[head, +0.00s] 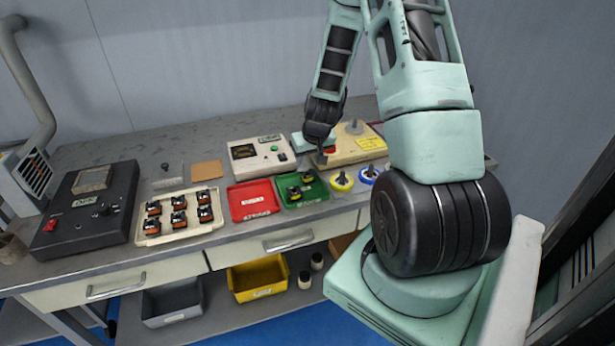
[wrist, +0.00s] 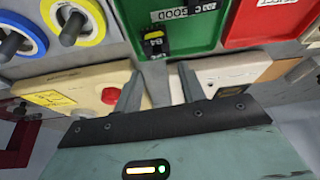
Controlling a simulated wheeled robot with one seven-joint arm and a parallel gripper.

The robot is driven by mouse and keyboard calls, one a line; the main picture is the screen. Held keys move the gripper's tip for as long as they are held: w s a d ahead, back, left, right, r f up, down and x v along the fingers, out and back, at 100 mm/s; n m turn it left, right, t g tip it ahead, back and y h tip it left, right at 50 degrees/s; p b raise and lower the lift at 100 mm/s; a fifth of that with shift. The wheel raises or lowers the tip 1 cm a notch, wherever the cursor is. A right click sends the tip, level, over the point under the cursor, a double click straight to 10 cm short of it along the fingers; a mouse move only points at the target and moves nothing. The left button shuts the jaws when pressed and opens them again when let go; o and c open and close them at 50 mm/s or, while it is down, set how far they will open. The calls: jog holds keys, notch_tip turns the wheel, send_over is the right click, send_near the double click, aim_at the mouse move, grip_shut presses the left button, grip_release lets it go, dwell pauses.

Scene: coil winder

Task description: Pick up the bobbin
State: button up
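The cream tray (head: 180,232) at the middle left of the bench holds several small black-and-orange wound pieces (head: 178,201) that look like bobbins. The green tray (head: 318,190) holds black-and-yellow pieces (head: 294,193); one such piece also shows in the wrist view (wrist: 154,40). The frames do not show which of these pieces is the bobbin meant. My gripper (head: 322,158) is over the back of the bench, behind the green tray. In the wrist view, my gripper's two fingers (wrist: 161,90) stand apart with nothing between them.
A red tray (head: 252,211) lies between the cream and green trays and looks empty. A meter box (head: 260,155), a beige machine (head: 350,148) and a black unit (head: 85,215) stand on the bench.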

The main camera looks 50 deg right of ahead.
aim_at(306, 171)
jog(key=shift+s+p+x, duration=0.15)
jog(key=shift+p+x, duration=0.2)
jog(key=shift+x, duration=0.95)
jog(key=shift+s+p+x, duration=0.15)
jog(key=shift+p+x, duration=0.15)
jog(key=shift+x, duration=1.05)
jog(key=shift+f, duration=0.1)
jog(key=c, duration=0.6)
